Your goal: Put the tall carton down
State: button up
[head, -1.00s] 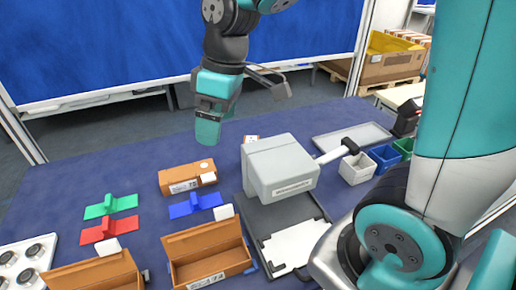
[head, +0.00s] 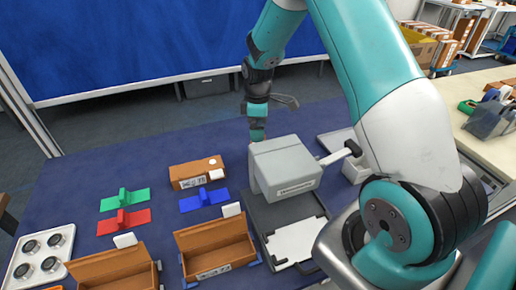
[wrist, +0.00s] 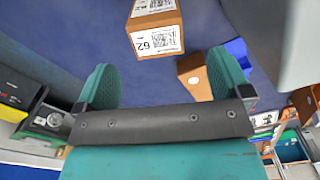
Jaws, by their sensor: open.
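In the wrist view a brown and white carton (wrist: 155,42) with a printed code label reading 62 is at the top, beyond my fingertips; I take it for the tall carton. My gripper (wrist: 164,80) is open, its two teal fingers well apart, with nothing between them. The carton is clear of both fingers. In the head view my gripper (head: 258,134) is low over the blue table, just behind the grey box-shaped machine (head: 285,168). The carton is not visible there, likely hidden behind the gripper or machine.
A brown carton (head: 198,173) lies left of the machine. Green (head: 124,199), red (head: 124,222) and blue (head: 204,200) holders stand on the table (head: 90,175). An open brown box (head: 215,248) and a white tray with round cups (head: 40,256) are in front. The back left is clear.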

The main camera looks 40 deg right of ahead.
jog(key=shift+w+d+f+p, duration=0.1)
jog(key=shift+f+p, duration=0.6)
jog(key=shift+f, duration=0.9)
jog(key=shift+d+f+p, duration=0.1)
jog(key=shift+f+p, duration=0.6)
jog(key=shift+f, duration=0.85)
jog(key=c, duration=1.2)
jog(key=shift+c, duration=0.2)
jog(key=shift+r, duration=0.15)
